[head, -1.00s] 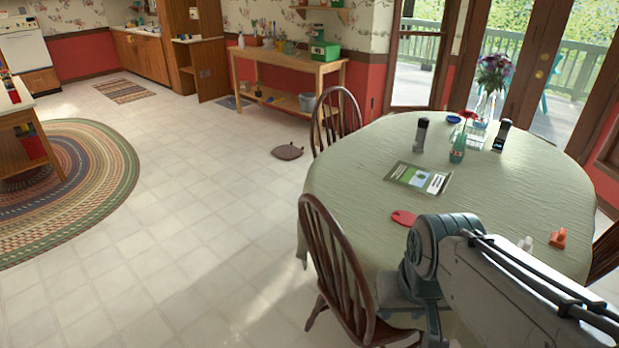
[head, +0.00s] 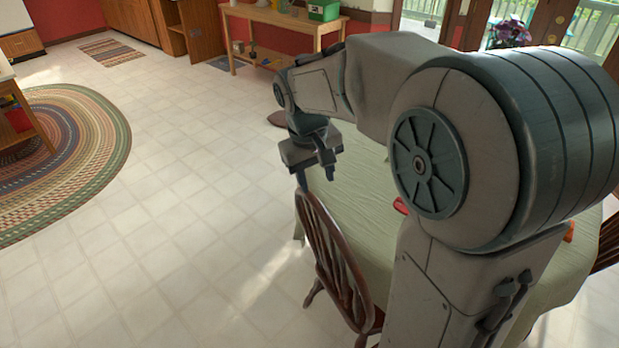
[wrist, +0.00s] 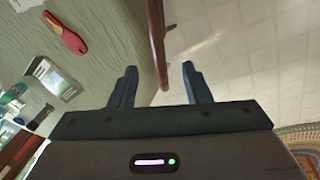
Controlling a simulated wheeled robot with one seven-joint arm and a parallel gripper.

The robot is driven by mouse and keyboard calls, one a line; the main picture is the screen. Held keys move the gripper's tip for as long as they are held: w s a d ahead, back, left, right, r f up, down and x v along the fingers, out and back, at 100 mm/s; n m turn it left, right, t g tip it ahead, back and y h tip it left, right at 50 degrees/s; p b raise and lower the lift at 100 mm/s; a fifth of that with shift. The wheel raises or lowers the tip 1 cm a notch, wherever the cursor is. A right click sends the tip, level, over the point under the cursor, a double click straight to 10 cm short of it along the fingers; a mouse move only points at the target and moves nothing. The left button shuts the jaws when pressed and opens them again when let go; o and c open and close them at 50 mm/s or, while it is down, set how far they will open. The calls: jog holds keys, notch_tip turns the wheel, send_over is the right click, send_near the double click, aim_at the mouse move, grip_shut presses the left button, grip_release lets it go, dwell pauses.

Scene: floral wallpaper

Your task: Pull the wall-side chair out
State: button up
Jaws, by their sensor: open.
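A dark brown spindle-back chair (head: 340,255) stands at the near left edge of the round table (head: 352,195), which has a pale green cloth. My gripper (head: 315,178) is open and points down just above the top of this chair's back. In the wrist view, the chair's brown back rail (wrist: 157,40) runs down toward the gap between the open fingers (wrist: 159,70), beside the cloth. I cannot tell whether it is touching them.
The tiled floor (head: 190,230) left of the chair is clear. A round braided rug (head: 75,150) lies farther left. A wooden bench (head: 280,25) stands by the red wall.

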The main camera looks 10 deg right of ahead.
aim_at(319, 208)
jog(key=w+f, duration=0.1)
jog(key=f, duration=0.3)
jog(key=w+d+f+p, duration=0.1)
jog(key=f, duration=0.4)
jog(key=w+f+p, duration=0.1)
jog(key=w+f, duration=0.1)
jog(key=f, duration=0.2)
jog(key=shift+d+f, duration=0.2)
jog(key=shift+d, duration=0.2)
grip_shut()
jog(key=shift+a, duration=0.1)
